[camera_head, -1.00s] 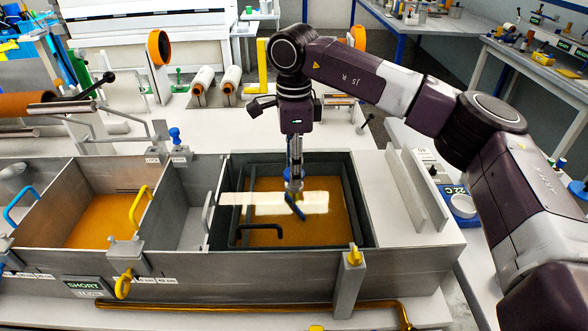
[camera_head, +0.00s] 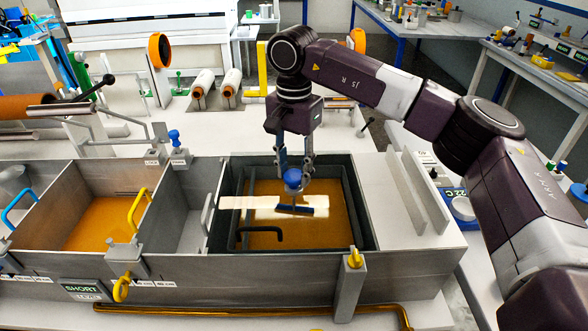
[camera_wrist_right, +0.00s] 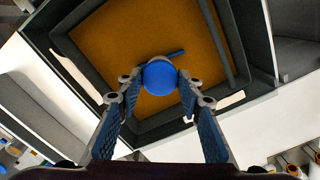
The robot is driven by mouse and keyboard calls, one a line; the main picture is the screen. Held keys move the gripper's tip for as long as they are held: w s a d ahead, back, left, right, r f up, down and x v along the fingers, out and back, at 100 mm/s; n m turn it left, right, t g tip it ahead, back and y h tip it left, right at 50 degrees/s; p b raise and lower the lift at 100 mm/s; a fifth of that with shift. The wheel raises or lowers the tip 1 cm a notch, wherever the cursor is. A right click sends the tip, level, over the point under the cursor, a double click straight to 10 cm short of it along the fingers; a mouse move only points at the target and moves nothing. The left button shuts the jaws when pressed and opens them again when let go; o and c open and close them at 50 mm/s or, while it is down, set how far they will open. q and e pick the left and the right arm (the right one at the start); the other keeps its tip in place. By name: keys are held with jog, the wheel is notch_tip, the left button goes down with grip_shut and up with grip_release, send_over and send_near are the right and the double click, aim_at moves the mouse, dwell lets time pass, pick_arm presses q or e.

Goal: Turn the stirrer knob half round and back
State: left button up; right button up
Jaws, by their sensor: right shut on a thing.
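The blue stirrer knob (camera_head: 292,179) stands over the right-hand bath of amber resin (camera_head: 275,239). My right gripper (camera_head: 293,172) reaches down from above and is shut on the knob, one finger on each side. The wrist view shows the round blue knob (camera_wrist_right: 160,78) between the fingertips of this gripper (camera_wrist_right: 160,84). A dark blue bar (camera_head: 295,210) shows below the knob, lying nearly level across the picture. My left gripper is not in view.
Dark walls (camera_head: 369,232) enclose the resin around the knob. A black bent handle (camera_head: 259,232) stands near the bath's front left. A second amber bath with a yellow handle (camera_head: 138,208) is to the left. A yellow knob (camera_head: 355,257) sits on the front rim.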

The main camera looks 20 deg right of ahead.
aim_at(294, 174)
jog(key=shift+w+r+n, duration=0.1)
jog(key=shift+r+n, duration=0.05)
jog(key=shift+n, duration=0.65)
jog(key=o, duration=1.1)
notch_tip(294, 174, up, 12)
jog(key=shift+f, duration=0.1)
